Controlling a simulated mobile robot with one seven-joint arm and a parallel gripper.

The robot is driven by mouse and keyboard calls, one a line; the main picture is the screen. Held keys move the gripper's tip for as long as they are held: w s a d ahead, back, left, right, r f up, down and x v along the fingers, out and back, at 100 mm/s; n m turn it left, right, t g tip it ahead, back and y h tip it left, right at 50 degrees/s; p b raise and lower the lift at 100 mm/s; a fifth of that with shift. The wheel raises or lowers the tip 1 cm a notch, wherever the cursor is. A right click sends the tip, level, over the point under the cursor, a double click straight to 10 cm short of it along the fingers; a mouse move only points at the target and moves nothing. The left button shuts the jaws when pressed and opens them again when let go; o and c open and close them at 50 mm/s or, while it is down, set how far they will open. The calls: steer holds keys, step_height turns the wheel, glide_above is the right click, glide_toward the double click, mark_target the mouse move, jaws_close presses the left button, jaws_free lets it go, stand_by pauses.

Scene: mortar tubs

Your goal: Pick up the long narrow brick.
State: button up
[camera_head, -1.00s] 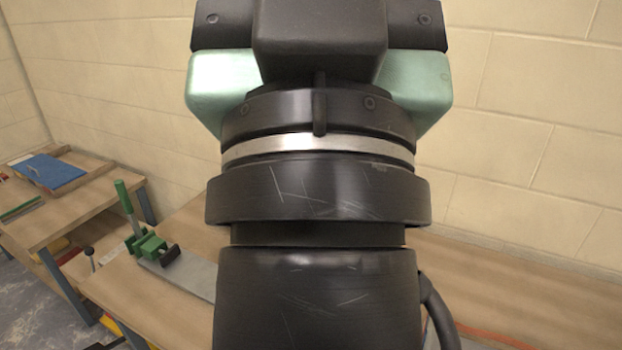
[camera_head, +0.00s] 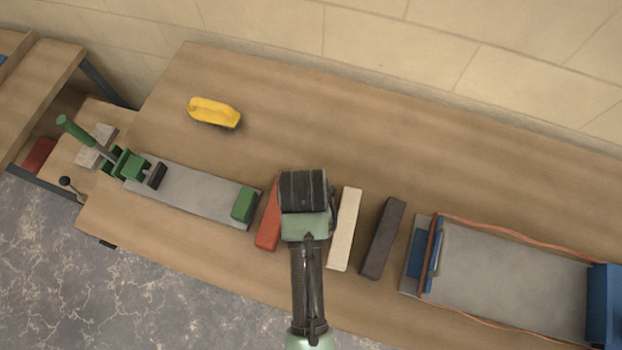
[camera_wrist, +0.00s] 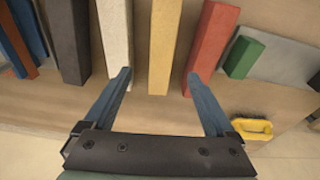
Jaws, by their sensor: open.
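Several bricks lie side by side on the wooden bench. In the wrist view a buff-yellow brick (camera_wrist: 163,45) looks the narrowest and lies between the fingers of my gripper (camera_wrist: 159,73), with the near end under the finger gap. My gripper is open and empty. A white brick (camera_wrist: 116,35) lies left of it, then a dark grey brick (camera_wrist: 67,40); a red brick (camera_wrist: 213,40) lies right. The head view shows the red (camera_head: 267,228), white (camera_head: 345,228) and dark (camera_head: 383,238) bricks; my arm hides the buff one and my fingertips.
A green lever tool (camera_head: 122,163) on a grey plate (camera_head: 190,190) stands left of the bricks. A blue-ended grey tool (camera_head: 510,280) with orange rails lies right. A yellow handled tool (camera_head: 213,112) sits near the wall. The bench (camera_head: 370,130) behind the bricks is clear.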

steer(key=f, duration=0.4)
steer(key=w+f, duration=0.1)
steer(key=f, duration=0.1)
steer(key=shift+d+f, duration=0.1)
steer(key=shift+f, duration=0.1)
steer(key=shift+w+f+p, duration=0.15)
steer(key=shift+w+f, duration=0.05)
steer(key=shift+f, duration=1.2)
steer(key=shift+w+f+p, duration=0.15)
steer(key=shift+f, duration=1.2)
jaws_close()
steer(key=shift+w+r, duration=0.15)
